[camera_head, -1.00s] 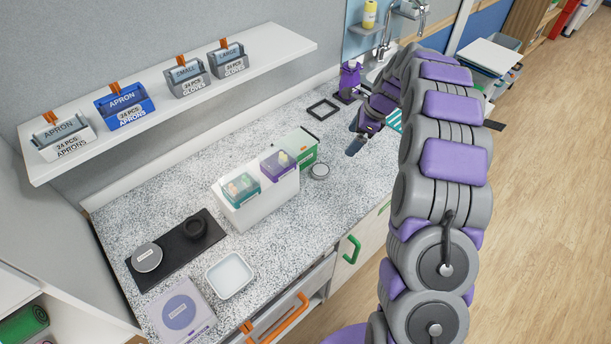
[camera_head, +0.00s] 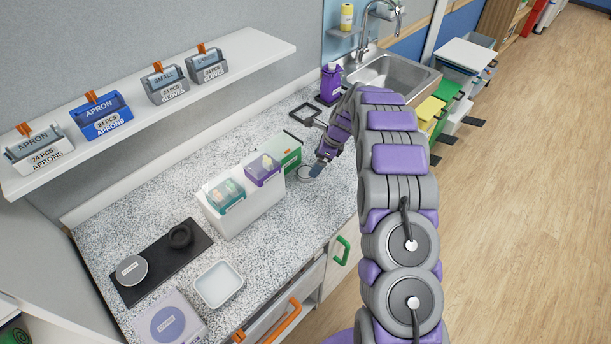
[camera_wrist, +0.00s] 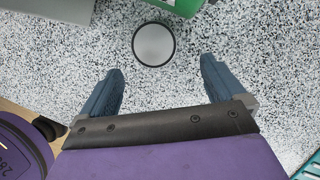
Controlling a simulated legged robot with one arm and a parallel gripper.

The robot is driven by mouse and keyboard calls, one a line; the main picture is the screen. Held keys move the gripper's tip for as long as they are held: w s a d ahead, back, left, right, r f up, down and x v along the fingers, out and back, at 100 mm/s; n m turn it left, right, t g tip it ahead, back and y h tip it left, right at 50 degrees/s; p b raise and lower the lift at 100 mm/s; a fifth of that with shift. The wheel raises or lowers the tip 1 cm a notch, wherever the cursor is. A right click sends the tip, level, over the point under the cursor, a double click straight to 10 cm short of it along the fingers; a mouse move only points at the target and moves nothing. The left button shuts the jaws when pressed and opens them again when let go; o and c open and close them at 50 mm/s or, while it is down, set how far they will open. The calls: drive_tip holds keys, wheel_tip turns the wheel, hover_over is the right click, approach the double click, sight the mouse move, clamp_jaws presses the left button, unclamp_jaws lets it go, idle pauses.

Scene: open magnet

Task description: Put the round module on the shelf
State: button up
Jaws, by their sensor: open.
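A small round grey disc with a dark rim, which looks like the round module (camera_head: 303,172), lies flat on the speckled counter beside the green box. In the wrist view the disc (camera_wrist: 154,44) lies ahead of my fingertips, roughly between their lines and apart from them. My gripper (camera_head: 318,167) is low over the counter, right beside the disc. In the wrist view my gripper (camera_wrist: 158,78) has its two blue fingers spread, with only counter between them. The white wall shelf (camera_head: 262,52) runs along the upper left and holds several apron and glove boxes.
A white bin (camera_head: 245,210) with teal and purple boxes, and a green box (camera_head: 291,153), stand left of my gripper. A black mat (camera_head: 150,275) holds another labelled disc (camera_head: 131,270) and a dark ring. A purple bottle (camera_head: 330,82) and black frame (camera_head: 305,114) are behind.

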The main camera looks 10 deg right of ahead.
sight(307, 172)
drive_tip(key=x, duration=0.3)
drive_tip(key=a+b+x, duration=0.1)
drive_tip(key=x, duration=0.1)
drive_tip(key=shift+s+a+f, duration=0.1)
drive_tip(key=shift+a+f, duration=0.05)
drive_tip(key=shift+f, duration=0.05)
drive_tip(key=c, duration=1.3)
drive_tip(key=shift+r, duration=0.15)
wheel_tip(307, 172, up, 3)
drive_tip(key=shift+r+p, duration=0.2)
drive_tip(key=shift+p, duration=0.2)
drive_tip(key=shift+s+r, duration=0.15)
drive_tip(key=shift+s, duration=0.05)
drive_tip(key=s, duration=0.5)
drive_tip(key=s+p, duration=0.1)
drive_tip(key=s, duration=0.4)
drive_tip(key=s+d+r, duration=0.1)
drive_tip(key=s, duration=0.4)
drive_tip(key=shift+s+r, duration=0.1)
drive_tip(key=shift+s, duration=0.2)
